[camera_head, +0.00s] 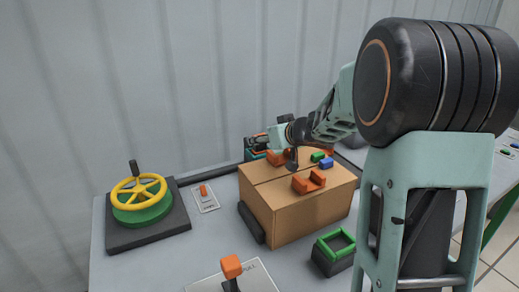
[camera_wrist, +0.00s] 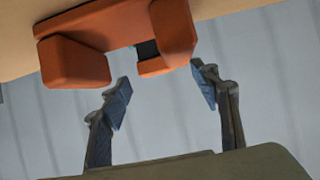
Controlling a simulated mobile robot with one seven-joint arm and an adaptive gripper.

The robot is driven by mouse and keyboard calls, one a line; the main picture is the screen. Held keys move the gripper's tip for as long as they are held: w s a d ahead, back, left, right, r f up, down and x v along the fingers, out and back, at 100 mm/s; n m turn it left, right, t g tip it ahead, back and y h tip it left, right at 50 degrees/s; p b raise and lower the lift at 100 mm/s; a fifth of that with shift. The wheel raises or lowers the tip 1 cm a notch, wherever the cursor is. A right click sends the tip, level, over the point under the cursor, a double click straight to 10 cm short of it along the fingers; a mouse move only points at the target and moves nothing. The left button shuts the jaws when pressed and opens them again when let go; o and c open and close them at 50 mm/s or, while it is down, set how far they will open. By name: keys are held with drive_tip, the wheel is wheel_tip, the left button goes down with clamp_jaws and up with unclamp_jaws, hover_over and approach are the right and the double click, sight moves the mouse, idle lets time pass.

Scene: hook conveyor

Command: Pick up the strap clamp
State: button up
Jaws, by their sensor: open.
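An orange notched block, which looks like the strap clamp, fills the top of the wrist view (camera_wrist: 95,35) against a tan surface. My gripper (camera_wrist: 162,80) is open, its two blue-padded fingers apart and empty just below the block. In the head view a similar orange notched block (camera_head: 308,181) sits on top of the cardboard box (camera_head: 305,215), near its front right edge. Another orange piece (camera_head: 275,158) lies at the back of the box top, partly hidden by my arm. I cannot tell which one the wrist view shows. My fingers are hard to make out in the head view.
Green (camera_head: 318,156) and blue (camera_head: 326,163) blocks lie on the box top. A yellow handwheel (camera_head: 139,190) stands at left, with a small switch plate (camera_head: 204,198) beside it. A green-rimmed holder (camera_head: 335,246) and an orange-knobbed lever (camera_head: 231,267) stand in front. A corrugated wall is behind.

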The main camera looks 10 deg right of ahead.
sight(260, 146)
drive_tip(key=shift+d+r+b+x, duration=0.1)
drive_tip(key=shift+b+x, duration=0.25)
drive_tip(key=shift+x, duration=1.05)
drive_tip(key=shift+d+r+b+x, duration=0.1)
drive_tip(key=shift+b+x, duration=0.25)
drive_tip(key=shift+x, duration=1.1)
drive_tip(key=shift+w, duration=0.2)
drive_tip(key=shift+r, duration=0.1)
drive_tip(key=c, duration=1.4)
drive_tip(key=shift+o, duration=0.2)
drive_tip(key=shift+r, duration=0.1)
